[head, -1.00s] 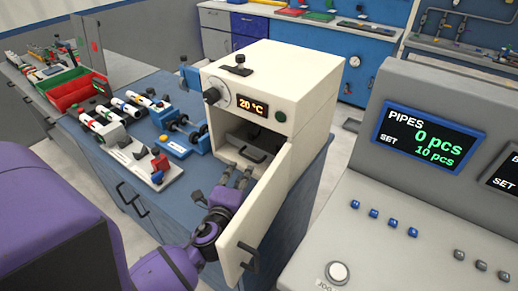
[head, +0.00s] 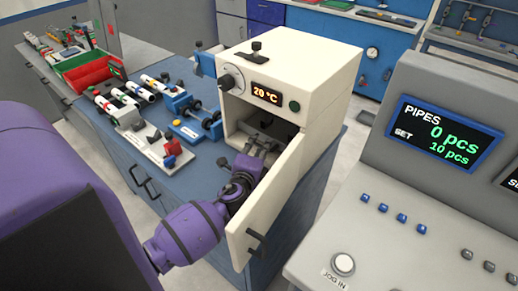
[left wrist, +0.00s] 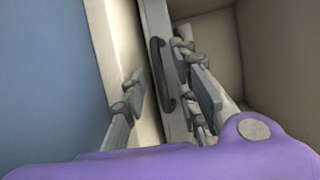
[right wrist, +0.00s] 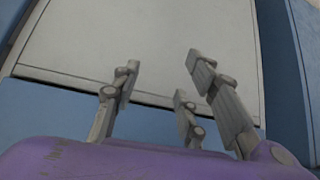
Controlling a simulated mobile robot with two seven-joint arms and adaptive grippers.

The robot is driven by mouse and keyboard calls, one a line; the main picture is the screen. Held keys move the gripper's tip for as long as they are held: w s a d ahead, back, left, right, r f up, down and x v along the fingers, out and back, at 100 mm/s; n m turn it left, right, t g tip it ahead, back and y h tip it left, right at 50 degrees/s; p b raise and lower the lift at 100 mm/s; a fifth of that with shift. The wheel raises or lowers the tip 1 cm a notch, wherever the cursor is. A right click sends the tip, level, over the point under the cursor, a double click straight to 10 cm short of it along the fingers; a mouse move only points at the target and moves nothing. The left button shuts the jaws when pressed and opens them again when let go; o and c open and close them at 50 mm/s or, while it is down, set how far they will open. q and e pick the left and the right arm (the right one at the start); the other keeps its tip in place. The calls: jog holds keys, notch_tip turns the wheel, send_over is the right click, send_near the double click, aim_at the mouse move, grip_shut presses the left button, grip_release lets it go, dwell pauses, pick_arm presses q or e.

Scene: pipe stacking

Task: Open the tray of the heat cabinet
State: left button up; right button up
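The white heat cabinet (head: 325,75) stands on the blue bench with its door (head: 275,205) swung open. Inside it is the tray (head: 272,127), mostly hidden by my gripper in the head view. In the left wrist view the tray's dark handle (left wrist: 163,72) lies between the fingers of my left gripper (left wrist: 168,98). That gripper, also in the head view (head: 258,153), is at the cabinet opening. Its fingers are spread on both sides of the handle, with a gap visible. My right gripper (right wrist: 170,88) is open and empty in front of a pale panel (right wrist: 150,45).
The open door stands close along the right side of my left arm. Left of the cabinet are a blue device (head: 200,120), a white fixture (head: 158,150) and several pipes. A grey console (head: 400,220) with a pipe counter is at right.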

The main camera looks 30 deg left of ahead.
pick_arm(q)
jog(key=shift+c, duration=0.5)
grip_shut()
pick_arm(e)
jog(key=shift+s, duration=0.1)
